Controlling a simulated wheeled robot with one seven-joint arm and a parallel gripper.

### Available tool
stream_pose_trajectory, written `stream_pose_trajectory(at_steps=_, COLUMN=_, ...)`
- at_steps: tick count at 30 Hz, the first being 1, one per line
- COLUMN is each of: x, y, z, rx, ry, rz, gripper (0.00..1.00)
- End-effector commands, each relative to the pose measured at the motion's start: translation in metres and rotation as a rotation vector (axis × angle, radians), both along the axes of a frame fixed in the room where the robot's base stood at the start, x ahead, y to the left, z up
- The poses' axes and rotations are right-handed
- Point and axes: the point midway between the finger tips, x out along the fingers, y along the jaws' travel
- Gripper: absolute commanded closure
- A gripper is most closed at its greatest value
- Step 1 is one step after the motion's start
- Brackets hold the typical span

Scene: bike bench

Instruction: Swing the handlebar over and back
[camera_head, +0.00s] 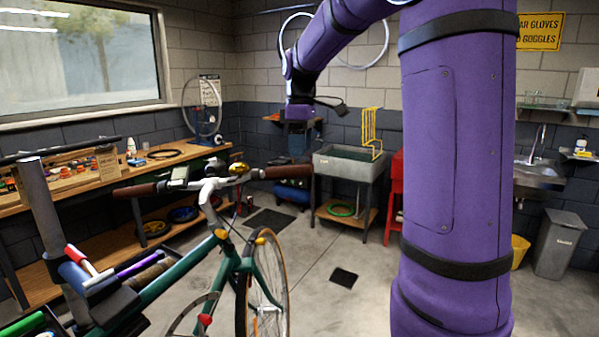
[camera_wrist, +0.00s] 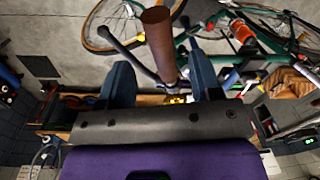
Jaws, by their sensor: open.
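The bicycle handlebar (camera_head: 208,186) has a silver stem, a gold bell and brown grips. Its left brown grip (camera_head: 136,190) reaches over the bench side. Its right brown grip (camera_head: 290,172) points toward the sink area. My gripper (camera_head: 299,158) hangs fingers down just above the end of this right grip. In the wrist view, my gripper (camera_wrist: 160,72) is open, with a blue finger on each side of the brown grip (camera_wrist: 160,45). The grip lines up with the gap, and I see no finger closed on it. The green bike frame (camera_head: 165,272) is held in a clamp.
A wooden workbench (camera_head: 60,202) with tools runs along the left wall. A repair-stand post (camera_head: 42,205) and tool tray stand at the near left. A grey sink basin (camera_head: 345,166) and red cabinet (camera_head: 396,185) stand behind. The floor (camera_head: 335,240) right of the front wheel is open.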

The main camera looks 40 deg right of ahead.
Motion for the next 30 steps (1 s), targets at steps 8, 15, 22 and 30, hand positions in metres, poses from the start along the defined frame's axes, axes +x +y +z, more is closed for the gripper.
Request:
stream_pose_trajectory(at_steps=8, x=-0.002, y=0.002, z=-0.047, rx=0.000, ry=0.001, rz=0.000, gripper=0.41)
stream_pose_trajectory(at_steps=15, x=-0.003, y=0.003, z=-0.067, rx=-0.001, ry=-0.001, rz=0.000, gripper=0.41)
stream_pose_trajectory(at_steps=22, x=-0.003, y=0.003, z=-0.069, rx=0.000, ry=-0.001, rz=0.000, gripper=0.41)
stream_pose_trajectory(at_steps=30, x=-0.003, y=0.003, z=-0.069, rx=0.000, ry=-0.001, rz=-0.001, gripper=0.83)
